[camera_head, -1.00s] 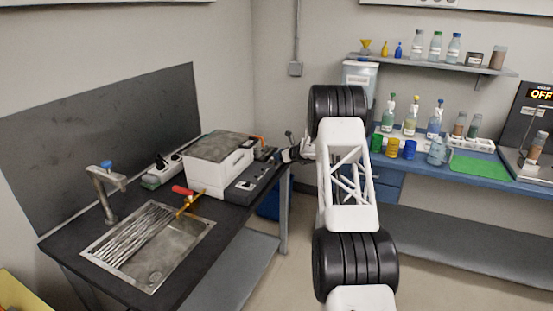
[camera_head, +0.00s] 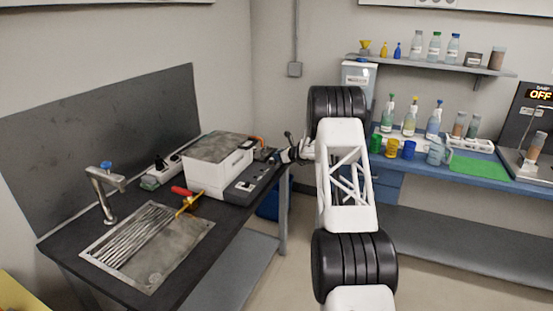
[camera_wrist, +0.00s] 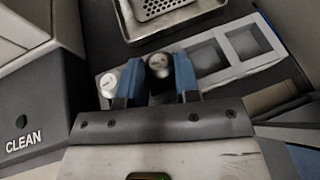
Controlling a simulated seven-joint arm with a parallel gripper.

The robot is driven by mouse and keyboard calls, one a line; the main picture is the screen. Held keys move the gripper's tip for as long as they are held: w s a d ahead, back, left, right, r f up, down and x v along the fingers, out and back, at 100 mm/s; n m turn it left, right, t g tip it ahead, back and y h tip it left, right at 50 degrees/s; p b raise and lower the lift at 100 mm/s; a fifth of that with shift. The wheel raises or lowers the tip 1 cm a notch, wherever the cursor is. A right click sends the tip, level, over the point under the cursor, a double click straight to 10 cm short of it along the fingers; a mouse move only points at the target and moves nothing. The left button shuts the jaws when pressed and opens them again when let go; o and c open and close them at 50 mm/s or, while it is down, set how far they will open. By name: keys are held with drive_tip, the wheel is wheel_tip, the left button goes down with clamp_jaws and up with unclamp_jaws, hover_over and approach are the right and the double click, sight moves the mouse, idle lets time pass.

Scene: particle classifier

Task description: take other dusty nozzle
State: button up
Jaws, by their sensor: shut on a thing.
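My gripper (camera_wrist: 157,82) has blue fingertips in the wrist view, closed around a dark round nozzle (camera_wrist: 158,64) with a greyish top. The nozzle is at a pale holder strip (camera_wrist: 223,38); whether it is still seated there or lifted clear I cannot tell. A lighter round nozzle (camera_wrist: 108,84) sits just left of the left finger, at the strip's end. In the head view my gripper (camera_head: 285,156) is over the right end of the dark bench, too small there to show the nozzle.
A metal tray with a perforated plate (camera_wrist: 158,10) lies beyond the strip. A box marked CLEAN (camera_wrist: 28,125) stands close on the left. In the head view a white machine (camera_head: 220,165) and a sink (camera_head: 150,245) are on the bench.

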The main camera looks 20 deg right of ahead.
drive_tip(key=shift+r, duration=0.1)
wheel_tip(320, 180, up, 10)
idle(0.8)
